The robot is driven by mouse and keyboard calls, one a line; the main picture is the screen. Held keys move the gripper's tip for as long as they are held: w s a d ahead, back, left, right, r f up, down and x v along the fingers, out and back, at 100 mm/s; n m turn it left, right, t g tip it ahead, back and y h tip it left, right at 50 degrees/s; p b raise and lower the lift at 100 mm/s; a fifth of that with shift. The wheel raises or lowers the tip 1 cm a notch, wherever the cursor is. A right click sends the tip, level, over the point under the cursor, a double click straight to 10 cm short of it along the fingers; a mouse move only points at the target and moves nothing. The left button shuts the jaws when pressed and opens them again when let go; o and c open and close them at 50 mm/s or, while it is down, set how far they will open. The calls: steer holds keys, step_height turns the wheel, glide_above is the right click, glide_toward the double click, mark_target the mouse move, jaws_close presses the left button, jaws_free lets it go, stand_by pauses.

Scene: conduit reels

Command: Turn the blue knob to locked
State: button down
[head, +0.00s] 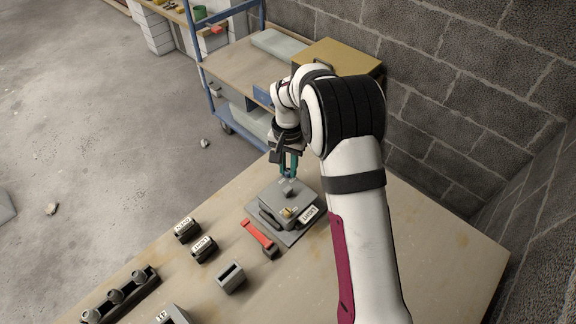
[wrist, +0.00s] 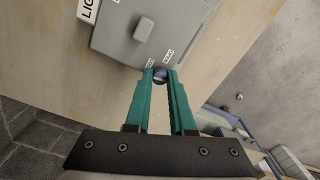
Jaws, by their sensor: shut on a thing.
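The blue knob (wrist: 160,74) sits at the edge of a grey box (wrist: 178,22) in the wrist view. My gripper (wrist: 161,73) has its two teal fingers closed around the knob. Two small white labels lie beside the knob on the box; I cannot read them surely, nor tell the knob's exact angle. In the head view my gripper (head: 289,172) points down at the far side of the grey box (head: 270,205), and the knob is hidden or too small to make out there.
The box carries a grey block (wrist: 144,29) and a large white label (head: 309,214). A red-handled lever (head: 258,234), small labelled blocks (head: 203,248), a grey socket (head: 231,277) and a rack of pegs (head: 118,296) stand nearby. A blue-framed cart (head: 235,65) stands behind the table.

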mark_target(288, 170)
steer(key=shift+m, duration=0.9)
steer(key=c, duration=0.8)
jaws_free()
steer(key=shift+o, duration=0.2)
step_height(288, 170, up, 16)
steer(key=shift+f, duration=0.1)
